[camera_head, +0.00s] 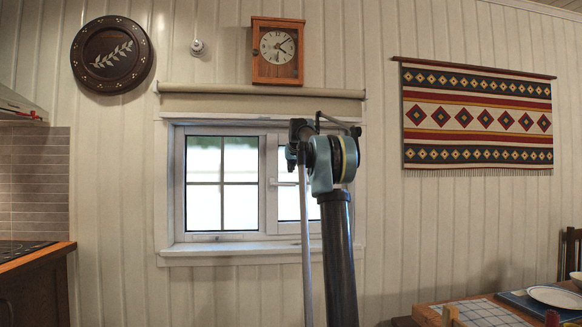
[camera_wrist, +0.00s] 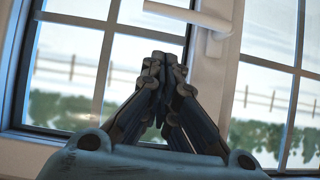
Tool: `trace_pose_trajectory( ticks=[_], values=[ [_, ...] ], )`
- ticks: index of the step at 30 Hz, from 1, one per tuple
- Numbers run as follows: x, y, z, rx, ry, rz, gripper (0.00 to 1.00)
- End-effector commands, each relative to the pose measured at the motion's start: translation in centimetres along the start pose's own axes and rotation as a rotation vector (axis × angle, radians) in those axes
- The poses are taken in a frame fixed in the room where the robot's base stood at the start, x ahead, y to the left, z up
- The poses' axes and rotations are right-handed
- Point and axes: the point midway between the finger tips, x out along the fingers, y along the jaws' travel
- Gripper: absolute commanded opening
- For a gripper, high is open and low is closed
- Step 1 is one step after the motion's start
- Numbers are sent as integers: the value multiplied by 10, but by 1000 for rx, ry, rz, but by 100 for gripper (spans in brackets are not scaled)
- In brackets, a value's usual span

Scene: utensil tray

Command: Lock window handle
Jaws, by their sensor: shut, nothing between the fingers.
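The white window handle (camera_head: 284,183) is on the white frame between the two panes in the head view, its lever roughly level. My arm hides what lies to its right. In the wrist view the handle's lever (camera_wrist: 178,11) runs nearly level across the top, with its mount (camera_wrist: 216,42) on the frame. My gripper (camera_wrist: 168,62) is shut and empty, its fingers together. In the picture its tips lie below and left of the handle, with a visible gap. In the head view the fingers are hidden behind my arm. The window (camera_head: 180,195) looks closed.
A rolled blind (camera_head: 260,104) hangs above the window, and a sill (camera_head: 240,250) juts out below it. A counter (camera_head: 35,256) stands at left. A table (camera_head: 470,300) with a plate (camera_head: 555,297) is at lower right.

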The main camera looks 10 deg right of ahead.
Motion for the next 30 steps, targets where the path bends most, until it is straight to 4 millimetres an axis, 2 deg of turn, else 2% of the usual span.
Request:
trace_pose_trajectory(
  ticks=[5, 12, 30],
  values=[
    [30, 0, 0, 0, 0, 0, 0],
    [48, 0, 22, 0, 0, 0, 0],
    [55, -3, 29, 2, 0, -3, 0]
  ],
)
